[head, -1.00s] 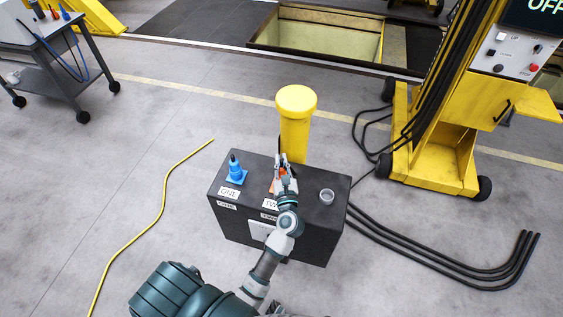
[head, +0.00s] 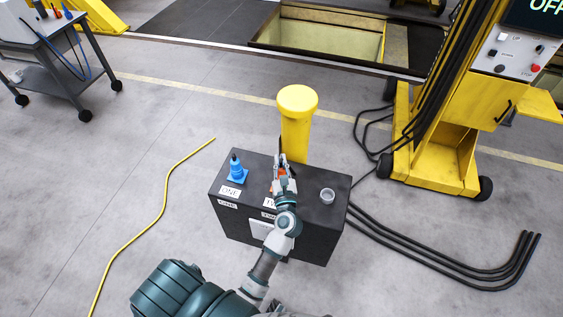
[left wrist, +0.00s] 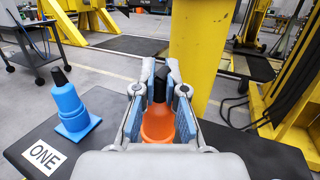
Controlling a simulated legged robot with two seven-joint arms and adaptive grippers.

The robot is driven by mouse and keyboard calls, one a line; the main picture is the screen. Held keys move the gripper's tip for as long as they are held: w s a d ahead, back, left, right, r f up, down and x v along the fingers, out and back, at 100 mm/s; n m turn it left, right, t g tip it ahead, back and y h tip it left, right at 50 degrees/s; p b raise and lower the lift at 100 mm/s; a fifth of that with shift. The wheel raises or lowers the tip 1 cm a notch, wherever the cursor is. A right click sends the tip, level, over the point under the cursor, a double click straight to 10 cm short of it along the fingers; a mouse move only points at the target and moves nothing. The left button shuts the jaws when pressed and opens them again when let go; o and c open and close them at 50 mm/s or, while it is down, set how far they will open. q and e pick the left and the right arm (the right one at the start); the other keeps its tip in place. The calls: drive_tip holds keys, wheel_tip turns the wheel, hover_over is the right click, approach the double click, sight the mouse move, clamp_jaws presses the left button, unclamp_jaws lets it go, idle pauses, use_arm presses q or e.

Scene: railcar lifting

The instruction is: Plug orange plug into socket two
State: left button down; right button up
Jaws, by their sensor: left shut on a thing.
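The orange plug (left wrist: 158,122) with a black top is between the fingers of my left gripper (left wrist: 160,72), which is shut on it. In the head view the orange plug (head: 282,173) is mostly covered by my left gripper (head: 280,160), over the middle of the black box (head: 232,188). Socket two is hidden beneath the gripper and plug, so I cannot tell whether the plug is seated. Its "TWO" label (head: 269,202) is partly covered. My right gripper is not in view.
A blue plug (head: 236,171) stands upright at the "ONE" label (head: 230,191). An empty round socket (head: 327,196) is at the box's right. A yellow post (head: 296,125) stands close behind the box. Black cables (head: 440,255) and a yellow lifting column (head: 435,150) are to the right.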

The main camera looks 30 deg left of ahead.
sight(281, 173)
use_arm(q)
drive_tip(key=shift+f, duration=0.25)
drive_tip(key=shift+f+b, duration=1.4)
drive_tip(key=c, duration=1.2)
unclamp_jaws()
drive_tip(key=shift+r, duration=0.1)
drive_tip(key=shift+o, duration=0.2)
drive_tip(key=v, duration=1.2)
